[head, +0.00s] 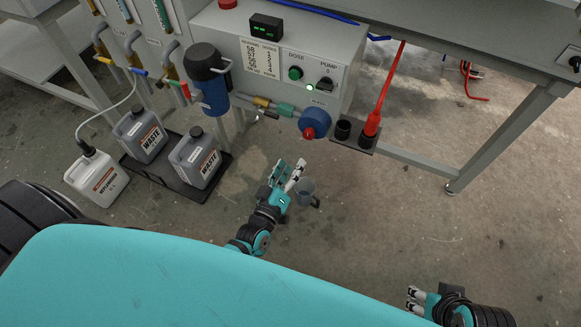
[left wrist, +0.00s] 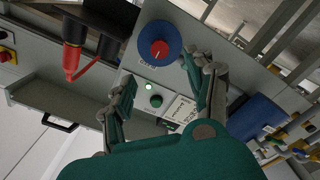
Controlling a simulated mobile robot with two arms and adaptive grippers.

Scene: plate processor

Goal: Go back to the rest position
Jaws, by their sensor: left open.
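My left gripper (head: 287,174) is teal with pale fingers and hangs in front of the grey machine box (head: 270,55), over the floor. It is open, and I see nothing between its fingers. In the left wrist view its two fingers (left wrist: 163,88) stand apart, with the machine's front panel beyond them. A grey cup-like shape (head: 306,188) shows just right of the gripper; I cannot tell whether it is separate. My right gripper (head: 411,298) is at the bottom right, fingers apart and empty, away from the bench.
The panel carries a green button (head: 295,73), a pump switch (head: 326,84) and a blue-and-red knob (head: 314,123). A red-handled tool (head: 371,122) stands in a holder. Waste cans (head: 196,157) sit on a black tray at left. The floor at right is clear.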

